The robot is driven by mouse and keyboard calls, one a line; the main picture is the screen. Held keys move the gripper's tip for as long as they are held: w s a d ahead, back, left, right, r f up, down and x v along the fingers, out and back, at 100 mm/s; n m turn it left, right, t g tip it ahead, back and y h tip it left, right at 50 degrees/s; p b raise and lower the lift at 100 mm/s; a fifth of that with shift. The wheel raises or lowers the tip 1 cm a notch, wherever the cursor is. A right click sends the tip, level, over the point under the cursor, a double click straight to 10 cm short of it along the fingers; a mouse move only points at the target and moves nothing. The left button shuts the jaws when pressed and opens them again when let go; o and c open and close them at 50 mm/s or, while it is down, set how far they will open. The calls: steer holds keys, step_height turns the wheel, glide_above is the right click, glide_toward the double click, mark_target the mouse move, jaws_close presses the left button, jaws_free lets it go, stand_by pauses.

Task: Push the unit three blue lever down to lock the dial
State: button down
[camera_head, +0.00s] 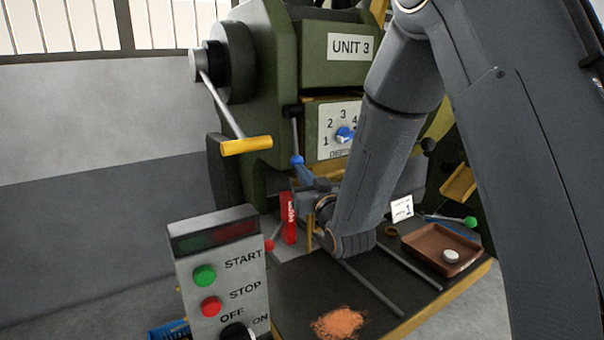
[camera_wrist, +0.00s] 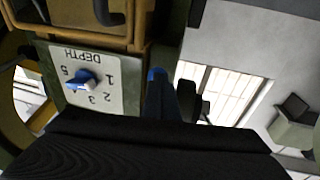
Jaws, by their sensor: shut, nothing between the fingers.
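The green machine labelled UNIT 3 (camera_head: 350,47) carries a white depth plate with a blue dial knob (camera_head: 345,134). The dial also shows upside down in the wrist view (camera_wrist: 84,80). Left of the plate, a thin lever hangs from a dark pivot, with a blue ball (camera_head: 297,160) at its lower end. The blue lever end shows in the wrist view (camera_wrist: 157,75), right of the dial plate. My gripper (camera_head: 304,173) is shut and empty, right at the blue ball. I cannot tell whether they touch. My wrist hides part of the wrist view.
A crank with a yellow handle (camera_head: 246,146) juts out at left. A control box (camera_head: 222,275) with START and STOP buttons stands in front. A red upright part (camera_head: 288,218) is close below my gripper. A brown tray (camera_head: 409,241) and copper shavings (camera_head: 339,322) lie on the bench.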

steer(key=f+v, duration=0.1)
steer(key=v, duration=1.2)
steer(key=s+d+f+m+g+h, duration=0.1)
steer(key=s+d+f+g+h, duration=0.15)
steer(key=d+f+g, duration=0.3)
steer(key=s+d+f+m+g+h, duration=0.2)
steer(key=d+f+g+h, duration=0.2)
steer(key=d+f, duration=0.2)
steer(key=s+d+g, duration=0.3)
steer(key=s+g, duration=0.1)
steer(key=s, duration=0.5)
steer(key=s+d+m+g+h+p, duration=0.1)
steer(key=s+g, duration=0.3)
steer(key=s, duration=0.6)
steer(key=shift+d+m, duration=0.3)
steer(key=shift+d, duration=0.6)
